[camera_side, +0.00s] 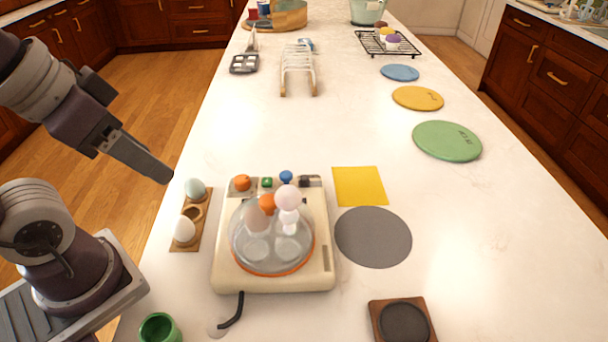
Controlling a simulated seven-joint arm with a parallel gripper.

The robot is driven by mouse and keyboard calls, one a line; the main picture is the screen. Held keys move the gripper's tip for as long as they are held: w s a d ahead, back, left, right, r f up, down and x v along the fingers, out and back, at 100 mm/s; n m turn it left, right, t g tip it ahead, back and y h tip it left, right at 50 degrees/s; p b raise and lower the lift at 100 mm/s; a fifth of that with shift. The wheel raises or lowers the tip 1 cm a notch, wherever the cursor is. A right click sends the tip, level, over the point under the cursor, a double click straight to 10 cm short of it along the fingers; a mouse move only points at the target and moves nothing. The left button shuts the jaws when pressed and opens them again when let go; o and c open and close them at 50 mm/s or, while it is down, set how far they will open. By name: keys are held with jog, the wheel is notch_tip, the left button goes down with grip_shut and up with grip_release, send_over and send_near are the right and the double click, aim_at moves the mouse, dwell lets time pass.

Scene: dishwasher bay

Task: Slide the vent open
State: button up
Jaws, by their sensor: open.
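A cream egg cooker (323,264) stands on the white counter, with a clear domed lid (272,262) ringed in orange. Pale, brown and white rounded shapes and an orange piece (267,204) show at the lid; a pinkish ball (287,197) stands near its top. I cannot tell which part is the vent. Along the cooker's back edge are an orange knob (241,183), a green button (267,182), a blue knob (286,176) and a dark part. My gripper (165,176) is open and empty, left of the cooker and apart from it.
A wooden egg holder (187,243) with two eggs stands between my gripper and the cooker. A green cup (159,329) is at front left. A yellow square (359,185), a grey disc (373,237) and a wooden coaster (376,312) lie right.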

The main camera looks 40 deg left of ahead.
jog(key=shift+c, duration=1.2)
jog(key=m+g, duration=0.6)
jog(key=m, duration=0.3)
send_over(302, 177)
notch_tip(302, 177, down, 9)
jog(key=shift+s+a+r, duration=0.1)
notch_tip(302, 177, down, 7)
jog(key=shift+f, duration=0.1)
grip_shut()
